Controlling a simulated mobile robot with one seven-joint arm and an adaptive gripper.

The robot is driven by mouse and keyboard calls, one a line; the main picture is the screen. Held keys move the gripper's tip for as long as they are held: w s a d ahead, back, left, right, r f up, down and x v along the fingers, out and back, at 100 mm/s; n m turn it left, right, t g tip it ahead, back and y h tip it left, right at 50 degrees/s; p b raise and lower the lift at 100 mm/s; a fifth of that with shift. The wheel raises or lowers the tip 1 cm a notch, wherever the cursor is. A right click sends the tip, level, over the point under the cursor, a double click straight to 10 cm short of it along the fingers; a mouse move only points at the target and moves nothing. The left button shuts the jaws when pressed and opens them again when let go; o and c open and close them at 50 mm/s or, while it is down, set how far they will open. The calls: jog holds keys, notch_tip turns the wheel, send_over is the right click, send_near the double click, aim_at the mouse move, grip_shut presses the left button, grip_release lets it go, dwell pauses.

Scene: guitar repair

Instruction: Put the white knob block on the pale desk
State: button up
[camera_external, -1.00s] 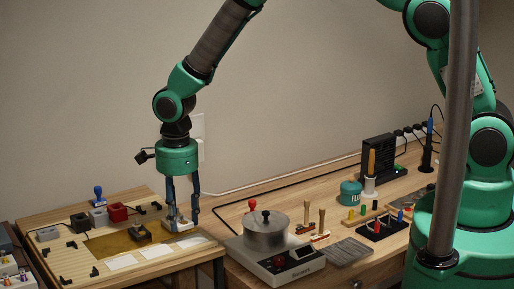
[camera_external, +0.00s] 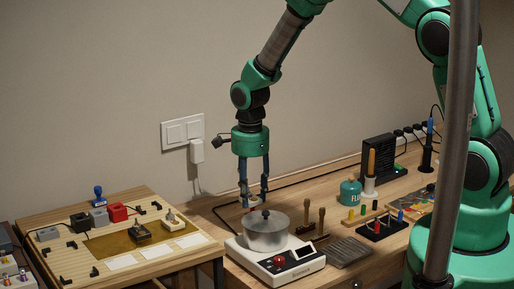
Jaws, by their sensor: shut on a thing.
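The white knob block (camera_external: 173,222) stands upright on the pale desk (camera_external: 178,254) at the left, near the right end of the brown mat. Its dark knob points up. Nothing touches it from above. My gripper (camera_external: 254,202) is well to its right, pointing down just behind the metal pot.
The pot (camera_external: 267,234) stands on a white hot plate (camera_external: 283,262) close in front of my fingers. The brown mat (camera_external: 116,243) bears a dark block (camera_external: 142,232). Red (camera_external: 118,212), black and grey blocks stand behind it. Tools fill the right bench.

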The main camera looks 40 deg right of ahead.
jog(key=d+f+b, duration=0.1)
jog(key=d, duration=0.5)
jog(key=d+f+b, duration=0.1)
jog(key=d, duration=0.6)
jog(key=s+d+f+b, duration=0.1)
jog(key=d+f, duration=0.1)
jog(key=d, duration=0.5)
jog(key=shift+d+b, duration=0.15)
jog(key=shift+b, duration=0.25)
jog(key=shift+w, duration=0.2)
jog(key=b, duration=0.3)
send_over(279, 194)
jog(key=shift+s+f, duration=0.45)
jog(key=shift+f, duration=0.4)
jog(key=shift+w+r, duration=0.1)
jog(key=shift+w, duration=0.4)
jog(key=shift+f+b, duration=0.6)
jog(key=shift+f, duration=1.2)
jog(key=shift+f, duration=0.1)
jog(key=o, duration=1.2)
jog(key=shift+c, duration=0.2)
